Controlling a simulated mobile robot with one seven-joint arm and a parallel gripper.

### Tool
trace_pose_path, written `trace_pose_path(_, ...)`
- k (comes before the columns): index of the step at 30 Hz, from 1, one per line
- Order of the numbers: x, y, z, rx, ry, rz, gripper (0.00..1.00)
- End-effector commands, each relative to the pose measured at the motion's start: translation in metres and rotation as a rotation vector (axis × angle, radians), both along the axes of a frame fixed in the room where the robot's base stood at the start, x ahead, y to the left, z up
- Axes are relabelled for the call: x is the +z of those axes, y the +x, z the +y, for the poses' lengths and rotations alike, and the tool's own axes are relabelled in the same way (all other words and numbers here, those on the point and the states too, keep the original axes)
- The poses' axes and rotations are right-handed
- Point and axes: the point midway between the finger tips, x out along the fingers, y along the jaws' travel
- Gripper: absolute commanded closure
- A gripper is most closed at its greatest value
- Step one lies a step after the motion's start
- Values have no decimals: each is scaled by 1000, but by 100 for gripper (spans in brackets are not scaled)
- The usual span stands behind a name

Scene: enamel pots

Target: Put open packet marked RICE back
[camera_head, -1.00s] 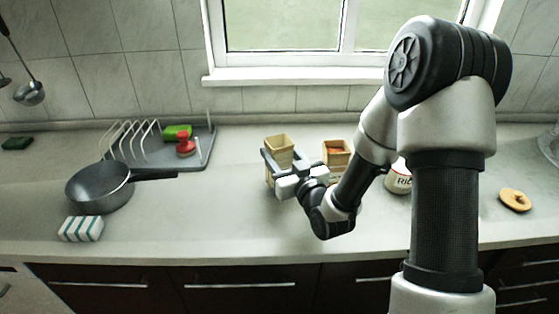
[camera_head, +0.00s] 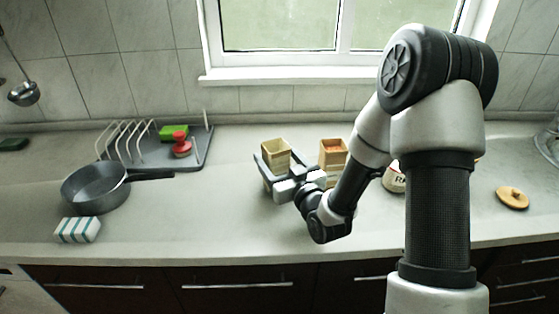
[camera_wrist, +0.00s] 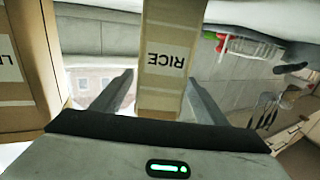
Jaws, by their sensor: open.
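The open packet marked RICE (camera_head: 276,150) stands upright on the worktop in the head view. It is a tan box with an open top. In the wrist view the RICE packet (camera_wrist: 165,55) shows its label upside down. My gripper (camera_head: 277,167) is open, with one finger on each side of the packet; in the wrist view gaps show between the packet and the gripper's fingers (camera_wrist: 160,88). A white pot with a partly hidden label starting with R (camera_head: 394,181) stands to the right, largely hidden behind my arm.
A second open packet (camera_head: 333,150) with orange contents stands close on the right; its label in the wrist view (camera_wrist: 8,60) is cut off. A wooden lid (camera_head: 513,198) lies far right. A pan (camera_head: 95,188), sponge (camera_head: 77,230) and dish rack (camera_head: 195,155) are left.

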Motion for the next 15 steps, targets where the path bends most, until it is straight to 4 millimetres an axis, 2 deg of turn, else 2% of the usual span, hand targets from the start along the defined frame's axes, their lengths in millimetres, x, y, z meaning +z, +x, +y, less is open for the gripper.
trace_pose_path(2, 5, 0, 0, 0, 0, 0, 33)
trace_pose_path(5, 2, -11, -5, -2, 0, 1, 33)
trace_pose_path(12, 2, -57, -25, -2, 0, 2, 33)
trace_pose_path(15, 10, -72, -31, -1, 2, 9, 33)
